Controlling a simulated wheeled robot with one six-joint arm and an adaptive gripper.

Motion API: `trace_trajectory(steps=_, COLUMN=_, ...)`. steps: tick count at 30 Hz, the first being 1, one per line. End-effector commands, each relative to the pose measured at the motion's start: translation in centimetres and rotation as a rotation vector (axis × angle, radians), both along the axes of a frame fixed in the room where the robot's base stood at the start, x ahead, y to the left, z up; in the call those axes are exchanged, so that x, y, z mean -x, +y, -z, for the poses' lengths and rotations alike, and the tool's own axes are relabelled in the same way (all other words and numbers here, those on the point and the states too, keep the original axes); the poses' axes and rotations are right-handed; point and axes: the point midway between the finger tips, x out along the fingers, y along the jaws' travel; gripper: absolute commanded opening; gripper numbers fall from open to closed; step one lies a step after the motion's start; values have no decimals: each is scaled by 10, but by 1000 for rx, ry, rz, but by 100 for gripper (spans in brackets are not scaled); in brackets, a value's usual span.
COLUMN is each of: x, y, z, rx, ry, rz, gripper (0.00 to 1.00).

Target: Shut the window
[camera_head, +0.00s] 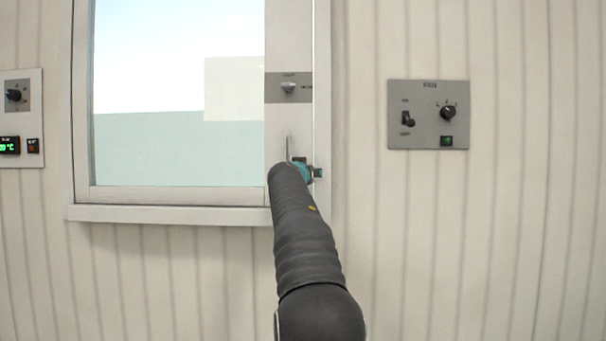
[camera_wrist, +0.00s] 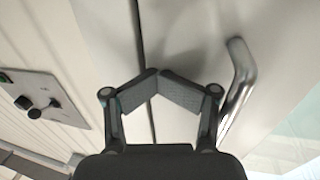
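The window (camera_head: 180,195) fills the upper left of the head view, with glass in a pale frame. A wide white upright (camera_head: 276,125) stands at its right side. My gripper (camera_head: 303,171) is at the lower part of this upright, largely hidden behind my arm. In the wrist view my gripper (camera_wrist: 156,76) has its two fingertips together, with nothing seen between them. A bent metal handle (camera_wrist: 238,85) is on the white surface just right of the fingers, outside them; I cannot tell whether they touch. A dark seam (camera_wrist: 140,40) runs behind the fingertips. How far the window is open is unclear.
A grey plate with a knob (camera_head: 289,87) is on the upright above my gripper. A grey switch panel (camera_head: 428,114) is on the wall to the right. Another panel (camera_head: 22,118) is at the far left. A sill (camera_head: 170,214) juts out below the window.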

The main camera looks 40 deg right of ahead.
Motion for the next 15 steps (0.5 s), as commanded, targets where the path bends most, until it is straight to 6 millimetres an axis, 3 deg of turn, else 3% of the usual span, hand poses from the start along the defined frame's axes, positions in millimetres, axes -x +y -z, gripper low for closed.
trace_trajectory(steps=15, x=4, y=10, z=8, rx=-7, ry=12, rz=1, gripper=0)
